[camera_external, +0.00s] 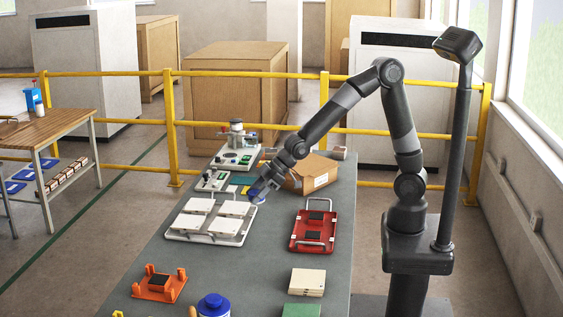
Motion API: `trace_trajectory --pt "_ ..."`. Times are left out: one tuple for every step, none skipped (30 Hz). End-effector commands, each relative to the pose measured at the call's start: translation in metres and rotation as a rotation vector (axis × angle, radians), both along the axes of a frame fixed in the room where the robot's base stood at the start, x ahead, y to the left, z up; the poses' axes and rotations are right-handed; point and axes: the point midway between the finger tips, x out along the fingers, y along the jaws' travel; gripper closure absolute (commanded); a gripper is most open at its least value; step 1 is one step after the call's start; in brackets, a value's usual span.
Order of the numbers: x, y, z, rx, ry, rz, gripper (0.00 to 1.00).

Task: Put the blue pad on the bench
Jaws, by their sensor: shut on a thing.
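My gripper (258,197) is over the grey bench (255,262), at the far right corner of the tray of white tiles. It is shut on a small blue thing (262,186), which seems to be the blue pad. The fingers hide part of it and it is small in this view. I cannot tell whether it touches the bench or tray, or is held just above. A small yellow and blue patch (245,190) shows just left of the gripper.
A white rack with several white tiles (233,209) lies left of my gripper. An open cardboard box (313,178) stands close right. A red tray (299,239), an orange fixture (158,286) and a blue-lidded tin (213,304) are nearer. Bare bench lies between them. A wooden table (52,127) stands left.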

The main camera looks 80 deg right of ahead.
Motion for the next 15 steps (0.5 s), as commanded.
trace_trajectory --pt "0.0 0.001 0.004 0.002 0.0 0.007 0.73" --pt "-0.001 0.003 0.006 0.001 0.001 0.016 0.73" --pt "-0.002 0.006 0.008 0.001 0.001 0.024 0.73" --pt "-0.003 0.008 0.01 0.001 -0.001 0.03 0.73" --pt "-0.003 0.009 0.012 0.001 -0.001 0.036 0.73" --pt "-0.004 0.011 0.014 0.001 0.0 0.043 0.73" --pt "-0.005 0.013 0.015 0.001 0.0 0.049 0.73" --pt "-0.005 0.014 0.016 0.001 0.001 0.052 0.73" --pt "-0.006 0.016 0.018 0.001 0.001 0.059 0.73" --pt "-0.007 0.017 0.019 0.002 0.001 0.063 0.73" --pt "-0.007 0.018 0.021 0.002 0.0 0.068 0.73" --pt "-0.008 0.019 0.022 0.001 0.001 0.072 0.73" --pt "-0.008 0.02 0.023 0.001 0.001 0.076 0.73" --pt "-0.009 0.021 0.024 0.001 0.001 0.081 0.73" --pt "-0.01 0.023 0.025 0.0 0.001 0.086 0.73"
